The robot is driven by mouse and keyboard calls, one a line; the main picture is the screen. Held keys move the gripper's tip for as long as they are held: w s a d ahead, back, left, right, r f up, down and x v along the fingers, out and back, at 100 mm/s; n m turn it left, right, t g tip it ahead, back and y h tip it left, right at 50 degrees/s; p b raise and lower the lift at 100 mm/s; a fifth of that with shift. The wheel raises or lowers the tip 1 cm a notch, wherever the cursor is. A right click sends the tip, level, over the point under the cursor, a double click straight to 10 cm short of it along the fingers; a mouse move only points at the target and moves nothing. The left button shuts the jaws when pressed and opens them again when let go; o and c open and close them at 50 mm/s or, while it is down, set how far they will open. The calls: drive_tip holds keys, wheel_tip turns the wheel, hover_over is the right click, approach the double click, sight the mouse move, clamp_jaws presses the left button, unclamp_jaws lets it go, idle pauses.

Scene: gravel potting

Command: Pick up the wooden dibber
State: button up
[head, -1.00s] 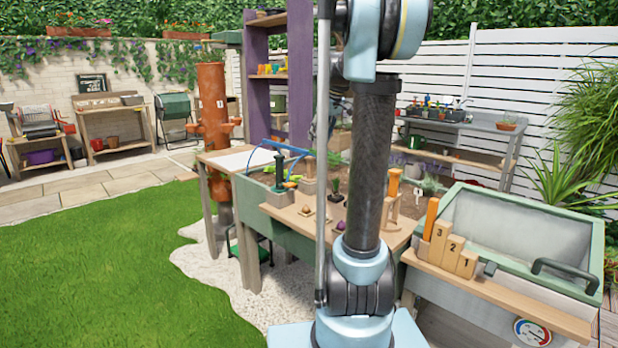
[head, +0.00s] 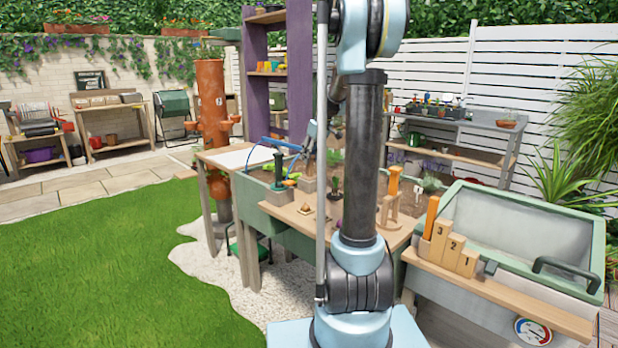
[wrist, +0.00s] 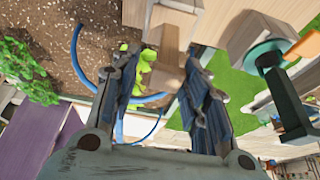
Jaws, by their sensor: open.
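The wooden dibber (wrist: 170,42) shows in the wrist view as a pale brown wooden piece, wider at its near end, rising from a light wooden block (wrist: 135,10). My gripper (wrist: 163,60) is open, with one dark finger on each side of the dibber's near end. I see no clear contact between fingers and wood. In the head view my gripper (head: 311,140) is small and partly behind my arm, just above the block on the potting table. The dibber is hard to make out there.
A blue hoop (head: 270,142) arches close by. Soil, a green plant (wrist: 25,70) and a purple shelf post (head: 257,85) are near. An orange-handled tool (head: 394,180) stands further right.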

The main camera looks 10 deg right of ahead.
sight(310, 172)
drive_tip(key=shift+s+x, duration=0.15)
drive_tip(key=shift+x, duration=1.25)
drive_tip(key=shift+s+x, duration=0.15)
drive_tip(key=shift+x, duration=1.25)
drive_tip(key=shift+a, duration=0.15)
clamp_jaws()
